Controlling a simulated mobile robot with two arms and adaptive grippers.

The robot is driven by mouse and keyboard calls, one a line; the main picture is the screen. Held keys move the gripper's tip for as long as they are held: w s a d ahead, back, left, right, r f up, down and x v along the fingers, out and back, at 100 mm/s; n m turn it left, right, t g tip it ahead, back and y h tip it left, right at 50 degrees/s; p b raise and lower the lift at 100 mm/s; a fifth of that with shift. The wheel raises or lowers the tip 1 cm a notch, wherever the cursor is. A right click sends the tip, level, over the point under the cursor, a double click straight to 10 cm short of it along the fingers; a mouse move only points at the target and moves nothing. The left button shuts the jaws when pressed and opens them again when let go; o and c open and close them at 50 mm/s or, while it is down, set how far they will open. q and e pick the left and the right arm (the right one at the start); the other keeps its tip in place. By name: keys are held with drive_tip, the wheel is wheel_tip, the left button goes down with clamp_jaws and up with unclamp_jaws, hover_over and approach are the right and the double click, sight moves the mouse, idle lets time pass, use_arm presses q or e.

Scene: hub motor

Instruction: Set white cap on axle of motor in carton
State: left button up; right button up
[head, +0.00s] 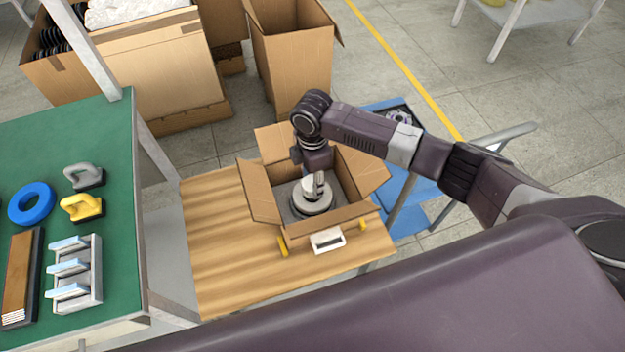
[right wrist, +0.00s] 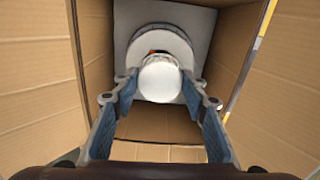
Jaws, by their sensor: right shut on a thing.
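An open carton (head: 266,192) stands on a wooden table, and a round grey-white hub motor (head: 312,202) lies in it. The motor's disc also shows in the right wrist view (right wrist: 178,40). My right gripper (head: 317,184) points down into the carton above the motor. In the right wrist view its two fingers (right wrist: 160,88) are closed on the round white cap (right wrist: 160,80). The cap is in front of the motor's middle and hides most of the axle; a bit of orange shows behind it. I cannot tell whether the cap touches the axle. My left gripper is not in view.
The carton's flaps stand open around my right arm. The wooden table (head: 215,235) is clear at left. A green bench (head: 105,150) at left holds a blue ring (head: 31,203), a yellow handled tool (head: 82,208) and a rack. A blue cart (head: 410,210) stands at right.

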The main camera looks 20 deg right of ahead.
drive_tip(key=shift+f, duration=0.15)
drive_tip(key=o, duration=0.4)
drive_tip(key=shift+f, duration=0.1)
drive_tip(key=shift+c, duration=0.2)
drive_tip(key=o, duration=0.5)
drive_tip(key=shift+c, duration=0.2)
wheel_tip(320, 180, up, 12)
drive_tip(key=shift+r, duration=0.2)
